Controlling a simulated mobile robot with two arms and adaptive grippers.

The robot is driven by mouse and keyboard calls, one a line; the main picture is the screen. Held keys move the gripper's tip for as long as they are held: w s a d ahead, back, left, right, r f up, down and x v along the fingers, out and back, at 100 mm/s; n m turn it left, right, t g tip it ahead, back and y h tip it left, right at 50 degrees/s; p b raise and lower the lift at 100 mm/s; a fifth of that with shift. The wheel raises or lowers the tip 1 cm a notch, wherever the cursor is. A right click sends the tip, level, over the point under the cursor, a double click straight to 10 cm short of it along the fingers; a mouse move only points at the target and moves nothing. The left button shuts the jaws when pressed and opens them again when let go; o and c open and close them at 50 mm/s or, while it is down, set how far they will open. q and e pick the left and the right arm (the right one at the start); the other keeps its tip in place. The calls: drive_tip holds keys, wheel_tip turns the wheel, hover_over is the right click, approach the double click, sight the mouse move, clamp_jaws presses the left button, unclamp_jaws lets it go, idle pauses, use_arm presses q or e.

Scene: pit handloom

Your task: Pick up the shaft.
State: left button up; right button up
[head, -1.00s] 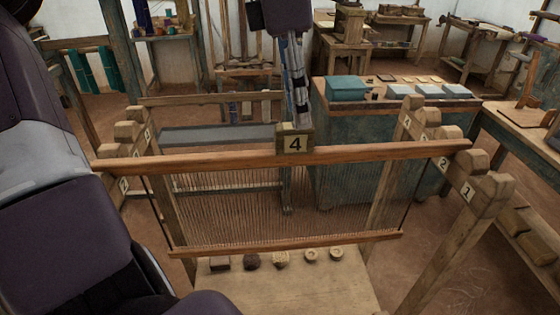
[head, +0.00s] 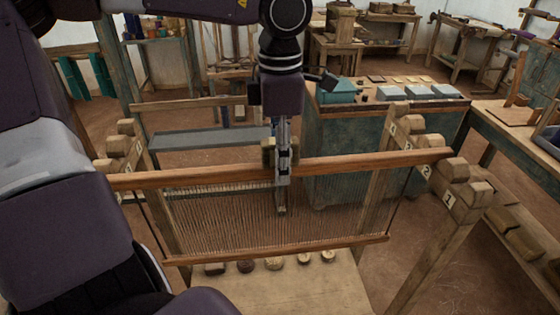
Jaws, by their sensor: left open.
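The shaft (head: 370,163) is a long wooden top bar with a curtain of thin heddles and a lower wooden bar. It spans the loom frame, its ends at the notched side supports. My left gripper (head: 283,172) comes down over the middle of the top bar, at the number plate (head: 267,152). It is open, with a finger showing in front of the bar. It hides most of the plate. I cannot tell whether it touches the bar, and the far finger is hidden. My right gripper is out of view.
Notched side supports (head: 449,203) with number tags stand at both ends of the shaft. Several small round pieces lie on the bench board (head: 290,292) below. Behind stands a blue-green cabinet (head: 345,140) with a teal box (head: 335,94); a side table is at right.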

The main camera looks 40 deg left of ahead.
use_arm(q)
clamp_jaws()
drive_tip(key=shift+r, duration=0.15)
idle(0.5)
